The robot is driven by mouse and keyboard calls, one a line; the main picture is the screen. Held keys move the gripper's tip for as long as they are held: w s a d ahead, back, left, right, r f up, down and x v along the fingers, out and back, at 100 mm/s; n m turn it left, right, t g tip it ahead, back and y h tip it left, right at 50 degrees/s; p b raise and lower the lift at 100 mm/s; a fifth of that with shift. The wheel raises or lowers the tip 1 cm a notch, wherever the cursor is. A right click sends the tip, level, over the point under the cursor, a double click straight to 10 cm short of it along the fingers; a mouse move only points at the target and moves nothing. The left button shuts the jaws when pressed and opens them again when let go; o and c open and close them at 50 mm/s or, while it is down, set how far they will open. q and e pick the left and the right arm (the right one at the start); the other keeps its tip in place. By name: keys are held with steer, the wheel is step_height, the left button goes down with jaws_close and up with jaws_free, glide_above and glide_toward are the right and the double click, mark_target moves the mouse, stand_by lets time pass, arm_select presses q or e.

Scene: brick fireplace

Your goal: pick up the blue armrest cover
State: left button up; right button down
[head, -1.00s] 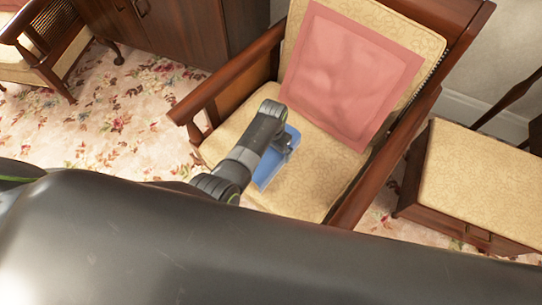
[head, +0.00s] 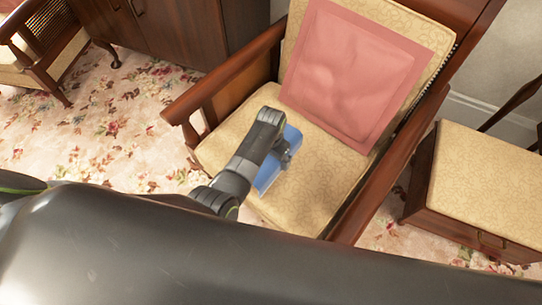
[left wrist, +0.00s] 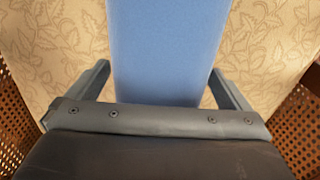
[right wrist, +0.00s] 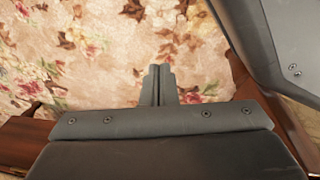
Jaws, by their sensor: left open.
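The blue armrest cover (head: 267,178) lies on the patterned beige seat (head: 310,190) of the wooden armchair, partly hidden by my left arm in the head view. My left gripper (head: 285,152) is over the cover. In the left wrist view, the cover (left wrist: 168,50) runs as a flat blue strip between the open fingers of the left gripper (left wrist: 160,80), with a gap on both sides. My right gripper (right wrist: 158,72) shows only in the right wrist view; its fingers are together, with nothing seen between them, above the flowered carpet.
A pink cushion (head: 355,75) leans on the chair's backrest. Wooden armrests (head: 225,75) flank the seat. A padded stool (head: 490,185) stands at the right. A dark cabinet (head: 175,35) and another chair (head: 40,50) stand at the back left. The carpet (head: 110,125) is clear.

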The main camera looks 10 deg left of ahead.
arm_select(q)
steer(key=shift+c, duration=0.4)
steer(key=c, duration=0.8)
steer(key=shift+r, duration=0.2)
arm_select(e)
steer(key=shift+r, duration=0.15)
arm_select(q)
steer(key=shift+r+p, duration=0.15)
steer(key=shift+p, duration=0.25)
steer(key=shift+r, duration=0.25)
step_height(320, 180, up, 2)
steer(key=p, duration=0.3)
steer(key=shift+r, duration=0.1)
step_height(320, 180, up, 5)
steer(key=p, duration=0.5)
steer(key=shift+f, duration=0.2)
steer(key=shift+r+p, duration=1.05)
steer(key=shift+p, duration=0.3)
arm_select(e)
steer(key=s+r, duration=0.5)
steer(key=r, duration=0.1)
steer(key=shift+r, duration=0.25)
